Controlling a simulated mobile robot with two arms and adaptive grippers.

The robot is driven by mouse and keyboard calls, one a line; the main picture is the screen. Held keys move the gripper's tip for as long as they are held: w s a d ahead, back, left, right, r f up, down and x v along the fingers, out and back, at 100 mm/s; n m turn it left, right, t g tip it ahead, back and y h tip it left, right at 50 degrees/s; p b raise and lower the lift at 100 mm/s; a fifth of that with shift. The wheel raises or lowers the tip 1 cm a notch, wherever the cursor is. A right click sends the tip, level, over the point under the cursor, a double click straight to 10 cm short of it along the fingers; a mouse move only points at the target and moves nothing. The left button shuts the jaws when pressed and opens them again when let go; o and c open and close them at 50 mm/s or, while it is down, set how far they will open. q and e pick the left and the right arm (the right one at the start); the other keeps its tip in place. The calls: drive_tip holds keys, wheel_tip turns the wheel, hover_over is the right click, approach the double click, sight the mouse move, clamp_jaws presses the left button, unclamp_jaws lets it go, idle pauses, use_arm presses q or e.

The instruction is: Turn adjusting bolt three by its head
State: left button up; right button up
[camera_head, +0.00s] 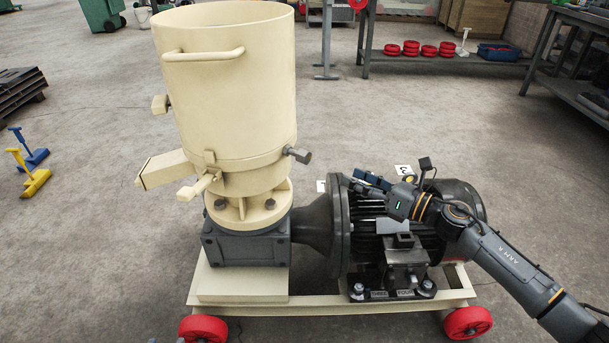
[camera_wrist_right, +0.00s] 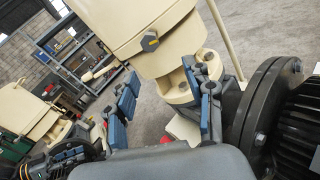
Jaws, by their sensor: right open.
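The beige mill drum (camera_head: 226,90) stands on a grey gearbox (camera_head: 243,240). A grey hex-headed bolt (camera_head: 298,155) sticks out from the drum's lower right side. A hex head also shows in the right wrist view (camera_wrist_right: 150,42). My right gripper (camera_head: 373,182) is over the motor, apart from the drum bolt. In the wrist view its blue-padded fingers (camera_wrist_right: 166,105) are spread with nothing between them. My left gripper is not in view.
The black finned motor (camera_head: 462,196) and its round flange (camera_head: 341,222) lie close under my right arm. A beige handle (camera_head: 203,53) and side chute (camera_head: 164,170) stick out from the drum. Red wheels (camera_head: 203,328) carry the frame. Open floor surrounds it.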

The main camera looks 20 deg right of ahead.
sight(308, 159)
drive_tip(key=shift+n+y, duration=0.3)
drive_tip(key=shift+n, duration=0.5)
drive_tip(key=x, duration=0.8)
drive_tip(key=a+x, duration=0.1)
drive_tip(key=x, duration=0.4)
drive_tip(key=shift+s+r, duration=0.3)
drive_tip(key=shift+s, duration=0.05)
drive_tip(key=shift+w+a, duration=0.25)
drive_tip(key=shift+w, duration=0.15)
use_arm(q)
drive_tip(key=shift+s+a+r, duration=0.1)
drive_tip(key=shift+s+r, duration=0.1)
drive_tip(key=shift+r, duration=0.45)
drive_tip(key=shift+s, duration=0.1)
use_arm(e)
clamp_jaws()
